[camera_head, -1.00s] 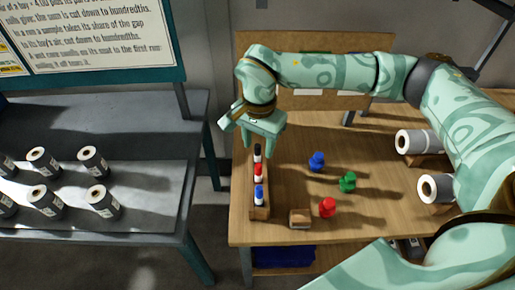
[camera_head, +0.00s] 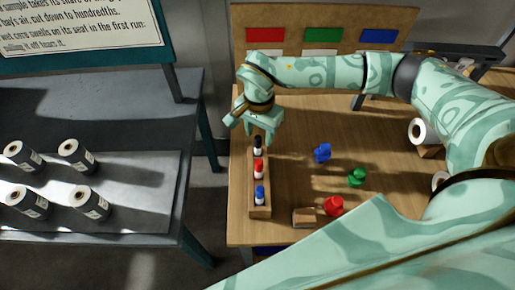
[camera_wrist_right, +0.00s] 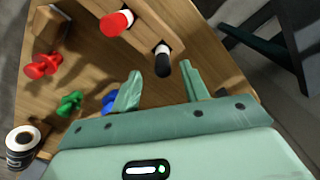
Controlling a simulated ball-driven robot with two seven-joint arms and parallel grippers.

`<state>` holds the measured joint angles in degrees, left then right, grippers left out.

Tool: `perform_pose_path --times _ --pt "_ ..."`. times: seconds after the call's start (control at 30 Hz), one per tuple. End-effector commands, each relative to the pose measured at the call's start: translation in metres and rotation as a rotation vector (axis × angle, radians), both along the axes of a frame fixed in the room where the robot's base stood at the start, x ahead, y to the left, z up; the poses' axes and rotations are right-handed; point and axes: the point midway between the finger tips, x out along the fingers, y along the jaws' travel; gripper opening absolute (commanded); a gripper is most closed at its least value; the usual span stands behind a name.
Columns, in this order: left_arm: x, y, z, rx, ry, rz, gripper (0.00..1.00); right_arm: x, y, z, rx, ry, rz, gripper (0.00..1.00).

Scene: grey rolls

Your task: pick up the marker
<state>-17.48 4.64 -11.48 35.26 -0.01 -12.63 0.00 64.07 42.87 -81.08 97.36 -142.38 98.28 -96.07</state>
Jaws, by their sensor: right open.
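Three capped markers stand in a row in a wooden holder (camera_head: 260,212) on the wooden table: a black one (camera_head: 258,147) at the far end, a red one (camera_head: 258,169) in the middle and a blue one (camera_head: 259,195) nearest. My right gripper (camera_head: 260,133) is open and empty, just above the far end of the holder at the black marker. In the right wrist view the black marker (camera_wrist_right: 163,64) shows beyond the gap between the open fingertips (camera_wrist_right: 160,84), and the red marker (camera_wrist_right: 117,23) is up and left. My left gripper is out of view.
A grey table (camera_head: 140,205) with several rolls stands left, across a gap.

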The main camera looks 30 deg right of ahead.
Motion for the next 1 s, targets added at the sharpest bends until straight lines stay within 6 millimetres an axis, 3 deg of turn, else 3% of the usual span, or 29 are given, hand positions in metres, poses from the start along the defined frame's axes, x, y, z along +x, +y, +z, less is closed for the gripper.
perform_pose_path --times 0.17,0.4,0.7,0.87,1.0 --pt "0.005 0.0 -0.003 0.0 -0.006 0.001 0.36 0.0 0.001 -0.015 0.001 0.003 0.001 0.45" --pt "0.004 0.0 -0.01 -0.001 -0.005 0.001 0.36 0.004 0.001 -0.053 0.001 0.003 0.0 0.45" --pt "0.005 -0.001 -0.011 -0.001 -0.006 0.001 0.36 0.005 0.001 -0.059 0.001 -0.001 0.001 0.45" --pt "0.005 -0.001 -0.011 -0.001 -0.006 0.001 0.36 0.005 0.001 -0.059 0.0 0.0 0.001 0.03" --pt "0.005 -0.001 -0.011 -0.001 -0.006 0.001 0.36 0.005 0.001 -0.059 0.0 0.0 0.001 0.01"
